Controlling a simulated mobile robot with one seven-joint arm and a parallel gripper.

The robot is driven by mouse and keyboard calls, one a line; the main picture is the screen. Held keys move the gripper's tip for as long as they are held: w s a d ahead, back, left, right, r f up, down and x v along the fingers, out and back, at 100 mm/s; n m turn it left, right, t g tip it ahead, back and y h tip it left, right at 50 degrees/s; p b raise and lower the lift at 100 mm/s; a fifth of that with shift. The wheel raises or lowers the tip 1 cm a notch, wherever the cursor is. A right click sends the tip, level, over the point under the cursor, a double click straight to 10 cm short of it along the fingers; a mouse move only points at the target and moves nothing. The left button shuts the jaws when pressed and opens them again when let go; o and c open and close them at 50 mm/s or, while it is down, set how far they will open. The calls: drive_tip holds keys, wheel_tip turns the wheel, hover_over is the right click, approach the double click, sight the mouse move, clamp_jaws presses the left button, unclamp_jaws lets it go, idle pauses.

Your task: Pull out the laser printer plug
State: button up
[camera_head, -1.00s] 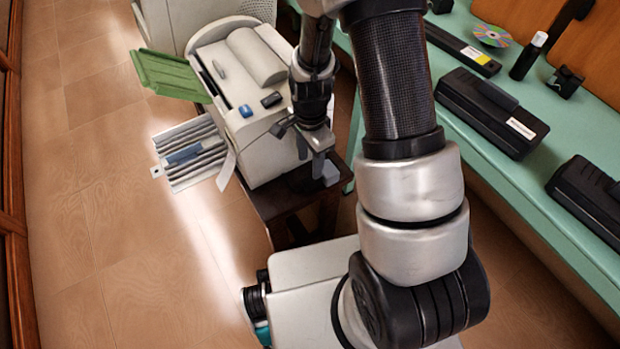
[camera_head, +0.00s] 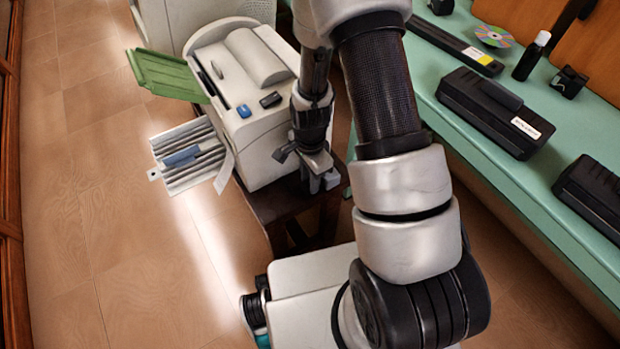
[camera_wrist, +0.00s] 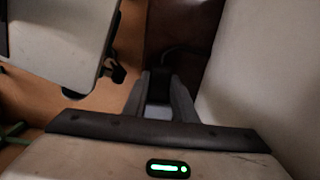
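The laser printer (camera_head: 262,135) is a pale box with an open green flap, at the upper middle of the head view. My gripper (camera_head: 320,180) is at the printer's near right corner, pointing down over the dark stand. In the wrist view, the two fingers of my gripper (camera_wrist: 159,90) stand on either side of a small dark piece that looks like the plug (camera_wrist: 158,84). The socket is not clearly visible.
A dark stand (camera_head: 285,208) is under the printer. A green table (camera_head: 480,155) on the right bears black cartridges (camera_head: 495,110), a disc (camera_head: 493,36) and a dark bottle (camera_head: 531,55). A tray with grey ribs (camera_head: 190,160) juts out at the left. The floor at left is clear.

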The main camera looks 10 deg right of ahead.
clamp_jaws()
drive_tip(key=shift+s+a, duration=0.3)
drive_tip(key=shift+a, duration=0.55)
drive_tip(key=shift+s+a, duration=0.25)
drive_tip(key=shift+a, duration=0.6)
drive_tip(key=o, duration=0.8)
unclamp_jaws()
drive_tip(key=shift+a, duration=0.1)
drive_tip(key=shift+r+p, duration=0.3)
drive_tip(key=shift+r, duration=0.3)
wheel_tip(320, 180, up, 16)
drive_tip(key=p, duration=0.4)
drive_tip(key=shift+r+p, duration=0.15)
drive_tip(key=shift+p, duration=0.2)
